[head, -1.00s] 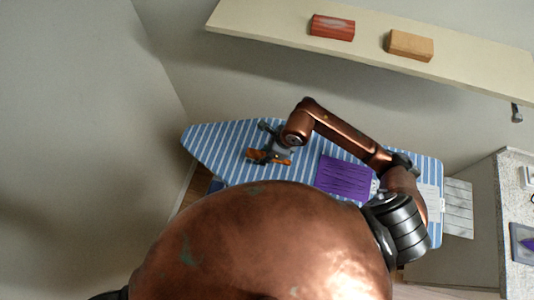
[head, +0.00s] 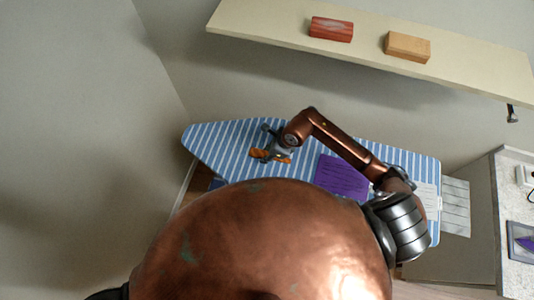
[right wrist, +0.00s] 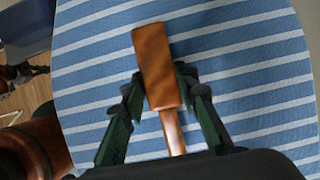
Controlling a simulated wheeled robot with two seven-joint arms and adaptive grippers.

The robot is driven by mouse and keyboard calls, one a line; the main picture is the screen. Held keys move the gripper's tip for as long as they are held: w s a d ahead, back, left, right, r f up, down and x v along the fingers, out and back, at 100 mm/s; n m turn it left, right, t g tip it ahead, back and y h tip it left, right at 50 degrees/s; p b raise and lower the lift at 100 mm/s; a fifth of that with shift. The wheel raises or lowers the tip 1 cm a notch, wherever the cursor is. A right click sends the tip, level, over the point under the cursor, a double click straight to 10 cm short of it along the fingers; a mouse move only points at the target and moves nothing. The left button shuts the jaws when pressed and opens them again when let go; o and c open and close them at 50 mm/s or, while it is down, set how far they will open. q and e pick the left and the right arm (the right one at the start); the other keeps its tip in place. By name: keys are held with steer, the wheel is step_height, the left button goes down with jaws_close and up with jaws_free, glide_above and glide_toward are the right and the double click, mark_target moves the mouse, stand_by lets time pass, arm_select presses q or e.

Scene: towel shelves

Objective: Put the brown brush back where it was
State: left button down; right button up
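The brown brush (right wrist: 155,65), with a flat block head and a thin handle, lies between the fingers of my right gripper (right wrist: 163,85) in the right wrist view. Both fingertips press against the sides of the block. In the head view my right gripper (head: 274,150) is over the left part of the striped ironing board (head: 220,140), with the brush (head: 258,154) partly hidden under it. I cannot tell whether the brush touches the board. My left gripper is not in view.
A purple folded cloth (head: 342,177) lies on the board, right of the gripper. A shelf (head: 270,25) above holds a red block (head: 331,29) and a tan block (head: 408,46). A counter (head: 500,180) stands at the right. The board's left end is clear.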

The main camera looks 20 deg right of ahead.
steer(key=o, duration=0.4)
steer(key=shift+r, duration=0.2)
steer(key=shift+d+r, duration=0.2)
steer(key=shift+r, duration=0.15)
steer(key=b+v, duration=0.1)
steer(key=v, duration=1)
steer(key=shift+s+b, duration=0.1)
steer(key=shift+b, duration=0.3)
steer(key=shift+a, duration=0.1)
